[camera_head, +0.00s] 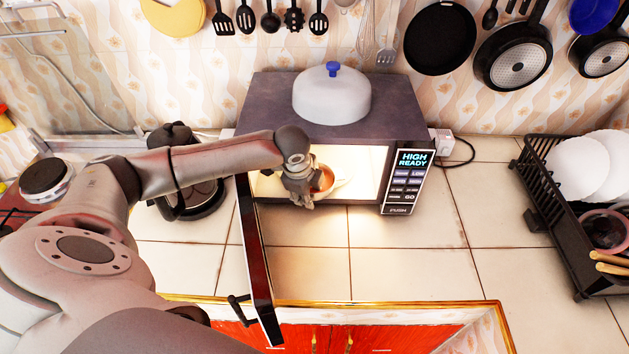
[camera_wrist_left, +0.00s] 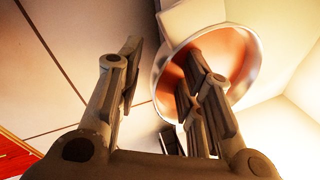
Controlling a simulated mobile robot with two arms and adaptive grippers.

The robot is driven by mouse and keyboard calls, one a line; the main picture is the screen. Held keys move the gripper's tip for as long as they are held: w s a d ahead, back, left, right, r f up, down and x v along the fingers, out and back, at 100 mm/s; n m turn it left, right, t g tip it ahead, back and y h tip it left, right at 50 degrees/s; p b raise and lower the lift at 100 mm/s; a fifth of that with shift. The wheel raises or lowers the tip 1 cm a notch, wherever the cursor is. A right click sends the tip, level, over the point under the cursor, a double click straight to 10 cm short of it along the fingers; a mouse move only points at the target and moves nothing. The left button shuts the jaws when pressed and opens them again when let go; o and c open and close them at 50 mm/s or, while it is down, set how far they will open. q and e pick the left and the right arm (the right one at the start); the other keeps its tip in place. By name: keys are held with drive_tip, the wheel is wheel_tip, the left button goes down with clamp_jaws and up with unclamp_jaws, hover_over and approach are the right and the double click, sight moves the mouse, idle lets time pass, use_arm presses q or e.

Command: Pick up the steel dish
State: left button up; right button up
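The steel dish (camera_head: 326,180) is in the mouth of the lit microwave (camera_head: 330,132), partly hidden behind my left gripper (camera_head: 303,194). In the left wrist view the dish (camera_wrist_left: 236,48) has a shiny rim and a reddish-brown inside. My left gripper (camera_wrist_left: 163,58) is open there, with a clear gap between its fingers. In that view one finger is outside the rim and the others overlap the dish, so the near rim appears between them. I cannot tell whether any finger touches it. My right gripper is in neither view.
The microwave door (camera_head: 255,262) stands open towards me, left of the opening. A white domed lid (camera_head: 332,95) sits on top of the microwave. A black dish rack (camera_head: 560,195) with plates stands at right, a black kettle-like appliance (camera_head: 185,200) at left. Counter in front is clear.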

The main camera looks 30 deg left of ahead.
use_arm(q)
drive_tip(key=shift+f, duration=0.1)
drive_tip(key=shift+c, duration=0.2)
clamp_jaws()
